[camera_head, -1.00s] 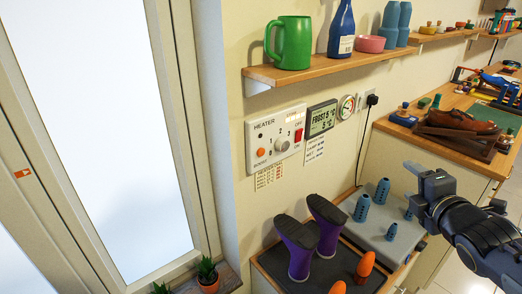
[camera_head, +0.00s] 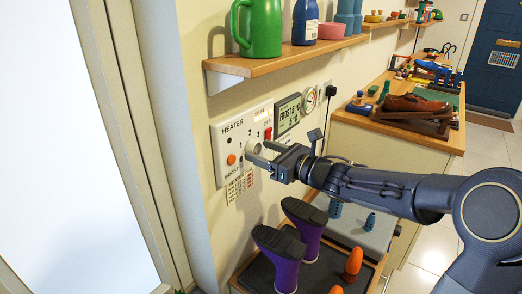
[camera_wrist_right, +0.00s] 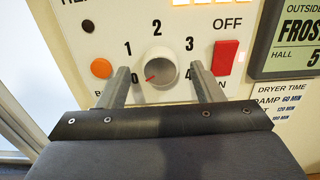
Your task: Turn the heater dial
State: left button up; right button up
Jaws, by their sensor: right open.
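The heater panel (camera_head: 222,154) is a white plate on the wall, marked HEATER. Its round grey dial (camera_wrist_right: 160,66) sits in the middle of numbers 0 to 4, with the red pointer mark towards 0 at lower left. My right gripper (camera_head: 256,153) is at the panel. In the right wrist view its two fingers (camera_wrist_right: 160,82) are open, one on each side of the dial, with a gap to it on both sides. In the head view the dial (camera_head: 253,146) is partly hidden by the gripper. My left gripper is not in view.
A red switch (camera_wrist_right: 224,58) and an orange boost button (camera_wrist_right: 102,68) flank the dial. A thermostat display (camera_head: 287,113) is to the right.

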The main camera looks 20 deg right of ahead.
jog(key=shift+w+a, duration=0.25)
jog(key=shift+w, duration=0.1)
jog(key=c, duration=1)
jog(key=shift+o, duration=0.2)
